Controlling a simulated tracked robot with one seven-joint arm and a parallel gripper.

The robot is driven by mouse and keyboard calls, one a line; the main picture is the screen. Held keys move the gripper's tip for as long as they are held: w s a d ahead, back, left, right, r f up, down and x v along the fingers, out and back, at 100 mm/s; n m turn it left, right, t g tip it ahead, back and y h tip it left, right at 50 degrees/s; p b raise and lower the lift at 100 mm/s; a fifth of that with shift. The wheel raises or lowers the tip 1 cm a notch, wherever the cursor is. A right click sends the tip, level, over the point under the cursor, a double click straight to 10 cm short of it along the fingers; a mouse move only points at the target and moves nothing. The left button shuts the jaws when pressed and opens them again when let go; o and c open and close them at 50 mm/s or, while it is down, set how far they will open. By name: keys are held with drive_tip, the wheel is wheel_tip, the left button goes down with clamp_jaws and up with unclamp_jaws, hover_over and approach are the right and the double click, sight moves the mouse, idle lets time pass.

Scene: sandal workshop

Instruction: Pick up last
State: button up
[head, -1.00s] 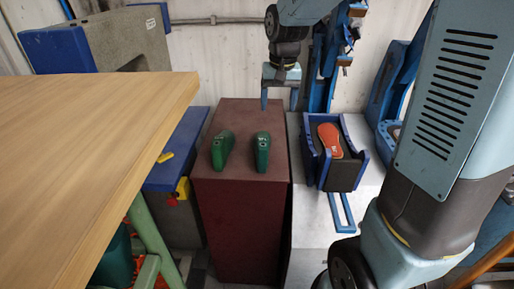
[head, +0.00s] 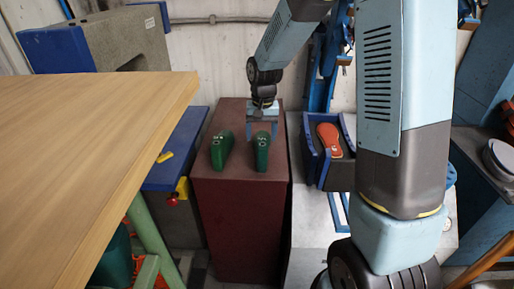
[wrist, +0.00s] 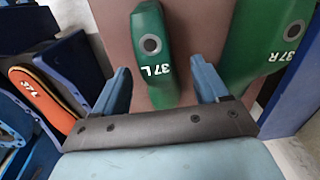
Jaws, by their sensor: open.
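Two green shoe lasts lie on the dark red block (head: 235,225). The right one in the head view (head: 262,153) is marked 37 L in the wrist view (wrist: 152,60). The left one (head: 221,152) is marked 37 R in the wrist view (wrist: 270,45). My gripper (head: 262,132) is open and empty at the far end of the 37 L last. In the wrist view its two blue fingers (wrist: 163,88) stand on either side of that last, apart from it. How high the fingertips are above the block is hard to tell.
A blue-sided holder (head: 313,165) with an orange sole marked 37 L (head: 329,140) stands right of the block, on a pale surface. A wooden table (head: 90,150) fills the left. A blue bench (head: 178,160) with a red button is between table and block.

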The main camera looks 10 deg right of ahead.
drive_tip(key=shift+s+d+f, duration=0.1)
drive_tip(key=shift+f, duration=1.4)
drive_tip(key=shift+s+d+f, duration=0.1)
drive_tip(key=shift+f, duration=1.4)
drive_tip(key=shift+c, duration=0.3)
drive_tip(key=c, duration=1)
drive_tip(key=shift+w+r, duration=0.1)
drive_tip(key=shift+r, duration=0.05)
